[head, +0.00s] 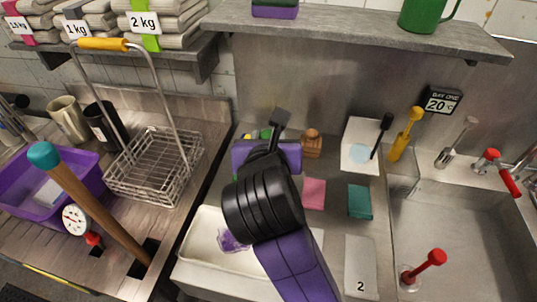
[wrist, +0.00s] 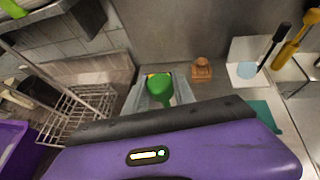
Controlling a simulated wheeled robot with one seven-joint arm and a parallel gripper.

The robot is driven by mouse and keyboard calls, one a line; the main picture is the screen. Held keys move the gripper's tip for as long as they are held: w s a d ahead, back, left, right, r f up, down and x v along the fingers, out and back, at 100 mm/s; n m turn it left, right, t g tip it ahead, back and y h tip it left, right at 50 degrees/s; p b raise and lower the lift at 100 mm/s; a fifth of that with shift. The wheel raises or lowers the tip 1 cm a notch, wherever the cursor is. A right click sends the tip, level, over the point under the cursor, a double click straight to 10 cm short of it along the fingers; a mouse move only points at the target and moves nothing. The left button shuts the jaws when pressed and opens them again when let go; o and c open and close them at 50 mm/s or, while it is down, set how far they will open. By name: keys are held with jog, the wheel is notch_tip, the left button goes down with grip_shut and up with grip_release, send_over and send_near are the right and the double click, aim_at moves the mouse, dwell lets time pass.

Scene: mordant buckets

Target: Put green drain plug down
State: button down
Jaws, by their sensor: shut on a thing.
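The green drain plug (wrist: 159,88) is between the two grey fingers of my gripper (wrist: 160,92) in the wrist view, with its rounded green part showing. In the head view, a bit of green (head: 266,134) shows beside my gripper (head: 268,128), which is over the far left part of the counter. My gripper is shut on the plug. The plug's underside is hidden, so I cannot tell whether it touches the counter.
A wooden knob-shaped thing (head: 312,143) stands just right of my gripper. Pink (head: 314,194) and teal (head: 360,202) blocks lie nearer. A white tub (head: 200,240) is in front, a wire basket (head: 155,165) left, and a sink (head: 465,235) with a red-handled thing (head: 424,268) right.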

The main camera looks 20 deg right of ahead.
jog(key=shift+f, duration=2.6)
jog(key=c, duration=1)
grip_release()
jog(key=shift+c, duration=0.2)
jog(key=v, duration=1.2)
